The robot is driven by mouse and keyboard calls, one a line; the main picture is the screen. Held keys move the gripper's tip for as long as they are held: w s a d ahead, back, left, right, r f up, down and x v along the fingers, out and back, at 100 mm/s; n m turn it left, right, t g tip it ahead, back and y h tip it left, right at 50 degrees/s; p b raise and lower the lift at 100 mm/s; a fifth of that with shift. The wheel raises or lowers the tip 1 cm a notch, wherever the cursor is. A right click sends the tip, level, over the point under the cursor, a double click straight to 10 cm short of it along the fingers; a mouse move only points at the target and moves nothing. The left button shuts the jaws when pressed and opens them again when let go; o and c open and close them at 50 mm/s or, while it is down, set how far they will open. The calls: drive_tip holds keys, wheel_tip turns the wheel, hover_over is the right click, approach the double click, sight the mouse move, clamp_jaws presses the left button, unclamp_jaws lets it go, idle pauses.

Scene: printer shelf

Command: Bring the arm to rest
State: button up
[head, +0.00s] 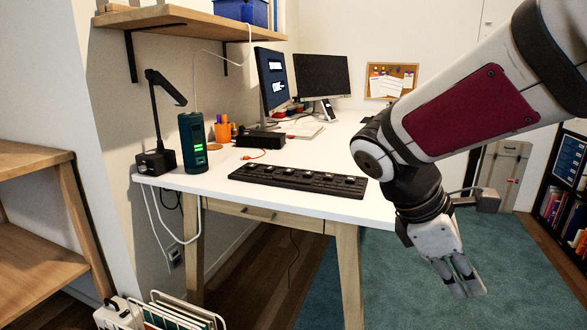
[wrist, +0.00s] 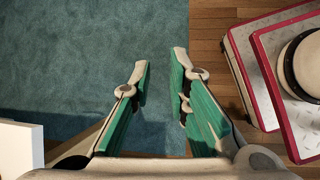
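My gripper (head: 458,277) hangs at the end of my arm in the right part of the head view, pointing down over the teal rug, in front of and to the right of the desk. In the wrist view my gripper (wrist: 159,78) shows its two green-padded fingers apart, with only rug and floor between and beyond them. It is open and empty. It touches nothing that I can see.
The white desk (head: 215,183) holds a black power strip (head: 298,179), a dark green device (head: 193,143), a lamp (head: 155,118) and monitors (head: 322,76). A bookshelf (head: 565,190) stands at right. The rug (head: 480,240) is clear.

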drive_tip(key=s+a+f+m+y, duration=0.1)
drive_tip(key=s+a+m+y, duration=0.25)
drive_tip(key=s+m, duration=0.55)
drive_tip(key=s+a+f+m+y, duration=0.1)
drive_tip(key=s+a+m+y, duration=0.3)
drive_tip(key=s, duration=0.9)
wheel_tip(320, 180, up, 35)
drive_tip(key=d+t+p, duration=0.2)
drive_tip(key=t+p, duration=0.2)
drive_tip(key=p, duration=2.9)
drive_tip(key=shift+w+m+t, duration=0.2)
drive_tip(key=shift+m+t, duration=0.1)
